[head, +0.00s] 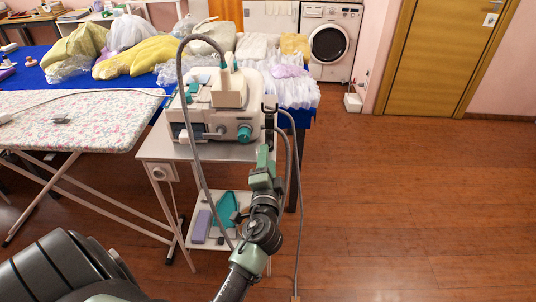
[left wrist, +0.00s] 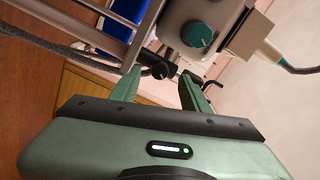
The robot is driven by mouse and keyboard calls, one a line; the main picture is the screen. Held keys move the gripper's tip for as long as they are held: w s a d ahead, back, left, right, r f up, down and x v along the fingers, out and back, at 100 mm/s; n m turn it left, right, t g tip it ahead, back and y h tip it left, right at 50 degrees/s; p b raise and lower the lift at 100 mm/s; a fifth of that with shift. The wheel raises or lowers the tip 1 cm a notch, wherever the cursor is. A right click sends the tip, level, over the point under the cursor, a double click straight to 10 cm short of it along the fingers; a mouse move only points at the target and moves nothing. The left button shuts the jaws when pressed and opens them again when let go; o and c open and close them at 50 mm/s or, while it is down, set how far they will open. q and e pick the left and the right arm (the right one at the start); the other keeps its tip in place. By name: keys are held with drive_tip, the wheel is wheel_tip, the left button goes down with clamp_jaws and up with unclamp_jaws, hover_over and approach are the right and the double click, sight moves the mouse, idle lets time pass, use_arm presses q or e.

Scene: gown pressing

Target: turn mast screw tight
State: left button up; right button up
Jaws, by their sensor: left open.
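The steam station (head: 215,115), a white and grey unit with a teal knob (head: 244,133), stands on a small white table. A dark clamp (head: 270,108) sits at its right side by the hose; the mast screw is too small to make out in the head view. My left gripper (head: 266,150) is open just below and in front of this clamp. In the left wrist view, the dark clamp with a small screw part (left wrist: 160,70) shows beyond and between the open fingers (left wrist: 160,80). Contact cannot be told. My right gripper is not in view.
A floral ironing board (head: 75,120) stands at left, with a blue table (head: 35,75) of bagged garments behind. A grey hose (head: 184,100) arches over the station. The small table's lower shelf (head: 232,243) holds a teal item. The floor at right is clear.

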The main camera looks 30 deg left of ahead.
use_arm(q)
drive_tip(key=shift+b+v, duration=0.35)
drive_tip(key=shift+v, duration=1.65)
